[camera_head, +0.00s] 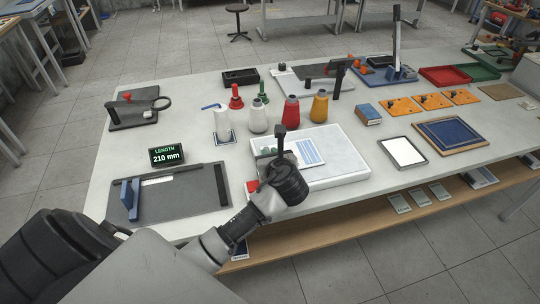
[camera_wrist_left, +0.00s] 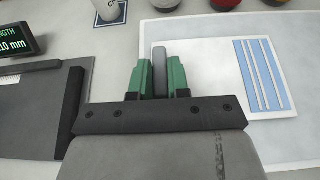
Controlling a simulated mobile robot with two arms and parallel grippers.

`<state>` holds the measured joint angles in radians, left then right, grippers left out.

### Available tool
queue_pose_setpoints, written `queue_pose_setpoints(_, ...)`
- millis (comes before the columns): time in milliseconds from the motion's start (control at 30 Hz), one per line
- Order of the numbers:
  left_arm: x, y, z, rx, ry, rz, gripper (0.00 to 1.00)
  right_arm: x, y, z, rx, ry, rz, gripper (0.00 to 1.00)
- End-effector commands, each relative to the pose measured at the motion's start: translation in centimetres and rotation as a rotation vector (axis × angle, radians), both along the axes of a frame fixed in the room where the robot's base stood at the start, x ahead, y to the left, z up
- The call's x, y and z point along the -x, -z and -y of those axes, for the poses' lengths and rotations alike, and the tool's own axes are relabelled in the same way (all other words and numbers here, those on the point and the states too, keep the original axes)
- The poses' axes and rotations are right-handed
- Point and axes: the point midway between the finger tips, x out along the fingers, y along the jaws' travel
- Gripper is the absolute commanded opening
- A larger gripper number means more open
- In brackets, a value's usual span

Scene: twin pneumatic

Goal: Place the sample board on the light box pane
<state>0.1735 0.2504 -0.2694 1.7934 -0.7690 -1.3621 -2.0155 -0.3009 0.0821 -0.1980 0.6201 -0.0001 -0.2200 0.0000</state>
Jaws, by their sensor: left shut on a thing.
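The light box (camera_head: 352,165) is a broad white slab near the middle of the table's front half; its pale pane also shows in the wrist view (camera_wrist_left: 300,65). The sample board (camera_head: 309,150) is white with a blue striped patch and lies over the left part of the pane; the patch shows at right in the wrist view (camera_wrist_left: 262,75). My left gripper (camera_wrist_left: 160,78) has green fingers shut on a grey upright grip that appears to belong to the board. The gripper (camera_head: 275,158) hides the board's near left part. I cannot tell whether the board touches the pane.
A grey measuring plate (camera_head: 190,200) and a LENGTH display (camera_head: 167,155) stand to the left. A white cup (camera_head: 222,124), red bottle (camera_head: 291,112) and yellow bottle (camera_head: 319,105) stand behind the light box. A dark-framed white panel (camera_head: 402,152) lies to its right.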

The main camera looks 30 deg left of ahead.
Motion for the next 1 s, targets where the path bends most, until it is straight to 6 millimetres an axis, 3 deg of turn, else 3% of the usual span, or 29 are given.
queue_pose_setpoints(100, 0.0, 0.2, 0.0, 0.000, 0.000, 0.000, 0.00, 0.0, -0.2, 0.0, 0.000, 0.000, 0.000, 0.43)
queue_pose_setpoints(133, 0.0, 0.2, 0.0, 0.001, 0.000, 0.001, 0.21, 0.0, -0.1, 0.0, 0.000, -0.001, 0.000, 0.43)
queue_pose_setpoints(267, 0.0, 0.2, 0.0, 0.001, 0.000, 0.001, 0.41, 0.0, -0.1, -0.1, -0.001, -0.001, 0.000, 0.43)
queue_pose_setpoints(667, 0.4, -0.3, 0.5, 0.000, 0.002, 0.001, 0.42, 0.0, 0.0, -0.2, -0.003, -0.002, 0.000, 0.43)
queue_pose_setpoints(1000, 4.5, -2.9, 5.4, 0.003, 0.003, 0.002, 0.42, -0.1, 0.3, -0.4, -0.005, -0.001, 0.001, 0.43)
